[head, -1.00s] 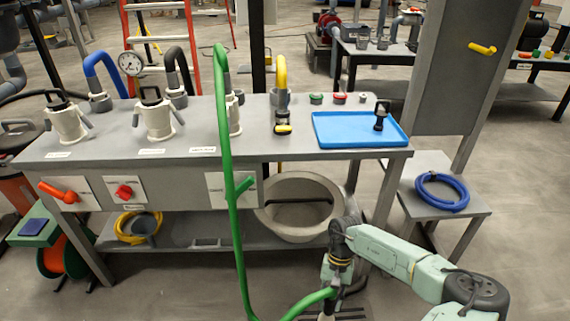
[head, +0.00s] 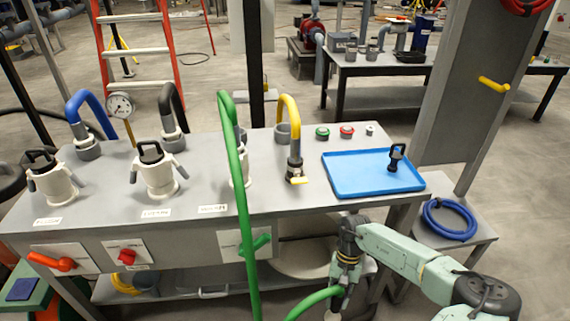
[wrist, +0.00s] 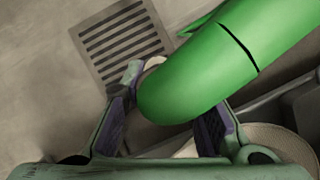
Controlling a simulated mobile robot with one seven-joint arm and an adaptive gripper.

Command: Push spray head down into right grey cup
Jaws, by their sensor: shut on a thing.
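My gripper (head: 342,288) is low in front of the bench, at the lower right of the head view. Its jaws (wrist: 168,112) are shut around the green hose (wrist: 215,55), which also shows arching over the bench in the head view (head: 238,180). A pale part partly shows behind the hose in the wrist view; I cannot tell whether it is the spray head. The rightmost grey cup (head: 283,133) stands at the back of the bench by the yellow hose (head: 291,105). My gripper is well apart from it, nearer and lower.
The grey bench (head: 100,205) carries white fittings (head: 158,172) and a blue tray (head: 350,178) with a black fitting (head: 397,158). A grey post (head: 440,110) stands to the right, beside a low stand with a coiled blue hose (head: 450,218). Floor grating (wrist: 120,42) lies below my gripper.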

